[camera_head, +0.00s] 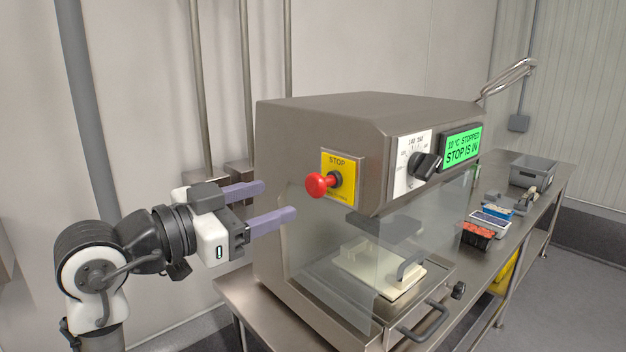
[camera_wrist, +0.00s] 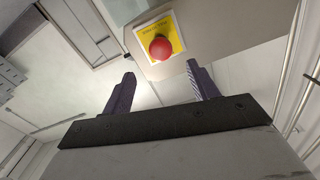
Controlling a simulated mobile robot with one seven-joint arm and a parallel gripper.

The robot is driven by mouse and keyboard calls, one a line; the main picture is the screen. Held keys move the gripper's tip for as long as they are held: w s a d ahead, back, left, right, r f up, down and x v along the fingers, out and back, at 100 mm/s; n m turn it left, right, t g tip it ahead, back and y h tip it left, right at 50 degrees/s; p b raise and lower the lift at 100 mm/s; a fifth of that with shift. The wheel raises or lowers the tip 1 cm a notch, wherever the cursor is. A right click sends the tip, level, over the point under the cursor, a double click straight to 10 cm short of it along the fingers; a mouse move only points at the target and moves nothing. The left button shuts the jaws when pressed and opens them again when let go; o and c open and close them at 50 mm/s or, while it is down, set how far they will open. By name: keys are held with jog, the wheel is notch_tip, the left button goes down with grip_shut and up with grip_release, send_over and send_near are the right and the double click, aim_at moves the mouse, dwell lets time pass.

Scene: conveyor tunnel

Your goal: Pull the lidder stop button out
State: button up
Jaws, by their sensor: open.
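The red stop button (camera_head: 318,184) sticks out from a yellow STOP plate (camera_head: 342,165) on the side of the steel lidder (camera_head: 300,135). The lidder's green display (camera_head: 461,148) reads "10 °C STOPPED, STOP IS IN". My gripper (camera_head: 280,202) is open and empty, to the left of the button and apart from it. In the wrist view, the red button (camera_wrist: 160,48) lies ahead of and between my open fingers (camera_wrist: 160,80), beyond their tips, with the yellow plate (camera_wrist: 150,33) behind it.
A black dial (camera_head: 424,166) sits beside the display. Below is a clear guard (camera_head: 335,245) over a drawer with a handle (camera_head: 425,322). A steel table (camera_head: 240,290) carries the lidder, a red-filled tray (camera_head: 477,234) and a grey bin (camera_head: 532,172). Pipes run up the wall behind my arm.

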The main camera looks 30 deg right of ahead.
jog(key=d, duration=0.3)
jog(key=w+d+p, duration=0.1)
jog(key=d, duration=0.2)
jog(key=d+p, duration=0.1)
jog(key=d, duration=0.3)
jog(key=shift+w, duration=0.25)
jog(key=shift+a, duration=0.1)
grip_shut()
jog(key=shift+s+a, duration=0.1)
jog(key=shift+a, duration=0.75)
grip_release()
jog(key=shift+a, duration=0.1)
jog(key=b, duration=0.4)
send_near(312, 187)
jog(key=a, duration=0.5)
jog(key=shift+s, duration=0.35)
